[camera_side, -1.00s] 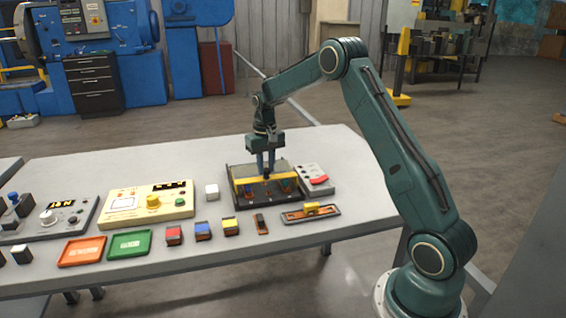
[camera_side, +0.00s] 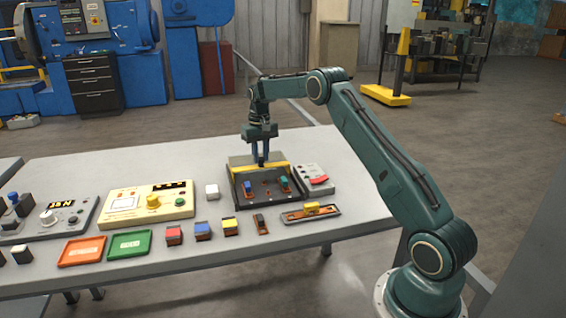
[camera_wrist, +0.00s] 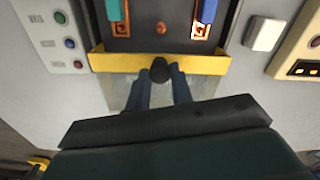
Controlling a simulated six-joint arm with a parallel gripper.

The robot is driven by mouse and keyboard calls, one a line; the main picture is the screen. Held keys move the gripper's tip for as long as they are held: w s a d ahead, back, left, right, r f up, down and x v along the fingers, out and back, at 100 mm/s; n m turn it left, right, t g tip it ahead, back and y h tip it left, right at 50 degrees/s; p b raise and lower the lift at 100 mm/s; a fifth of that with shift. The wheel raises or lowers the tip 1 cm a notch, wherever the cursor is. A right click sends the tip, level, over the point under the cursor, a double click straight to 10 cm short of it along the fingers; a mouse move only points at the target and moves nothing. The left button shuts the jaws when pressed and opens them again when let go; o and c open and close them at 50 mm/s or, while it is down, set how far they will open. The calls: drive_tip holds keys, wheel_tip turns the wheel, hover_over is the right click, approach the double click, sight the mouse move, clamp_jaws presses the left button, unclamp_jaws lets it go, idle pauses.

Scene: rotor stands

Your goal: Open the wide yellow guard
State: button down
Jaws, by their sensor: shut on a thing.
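The wide yellow guard (camera_side: 258,170) is a yellow bar with a clear panel, at the back of a dark rotor stand (camera_side: 268,200) in the side view. In the wrist view the yellow bar (camera_wrist: 205,64) runs across the stand's edge. A dark round knob (camera_wrist: 160,70) sits at its middle. My gripper (camera_side: 262,162) points down at the bar, its fingers shut on the knob; they also show in the wrist view (camera_wrist: 160,84).
A white block (camera_side: 212,191) and a cream console (camera_side: 150,204) are to the left. Several small coloured blocks and an orange rail (camera_side: 310,214) lie in front.

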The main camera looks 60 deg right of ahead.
drive_tip(key=shift+w, duration=0.1)
drive_tip(key=c, duration=1.2)
unclamp_jaws()
drive_tip(key=shift+r, duration=0.1)
wheel_tip(320, 180, up, 14)
